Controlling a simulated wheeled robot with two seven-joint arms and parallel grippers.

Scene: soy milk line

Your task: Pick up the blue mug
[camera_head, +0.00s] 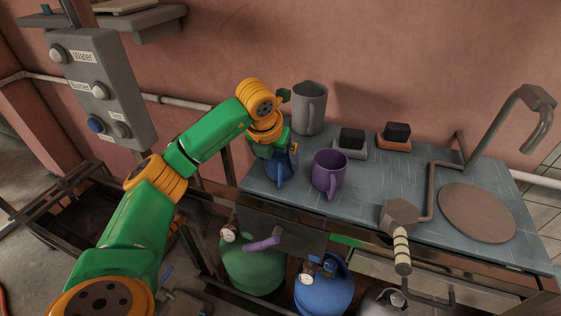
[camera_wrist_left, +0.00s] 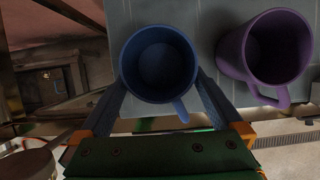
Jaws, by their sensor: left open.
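The blue mug (camera_head: 281,171) stands upright near the left end of the table, largely hidden by my left gripper in the head view. In the left wrist view the blue mug (camera_wrist_left: 158,65) shows from above, empty, its handle pointing toward the gripper. My left gripper (camera_head: 284,160) is open at the mug. In the left wrist view its two fingers (camera_wrist_left: 160,95) lie on either side of the mug's near part. I cannot tell whether they touch it. My right gripper is not in view.
A purple mug (camera_head: 328,173) stands close to the right of the blue mug; a grey pitcher (camera_head: 309,108) stands behind. Two small blocks on bases, one grey (camera_head: 350,143) and one orange (camera_head: 395,137), sit farther back. A round brown plate (camera_head: 477,212) and bent pipe (camera_head: 480,130) are at right.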

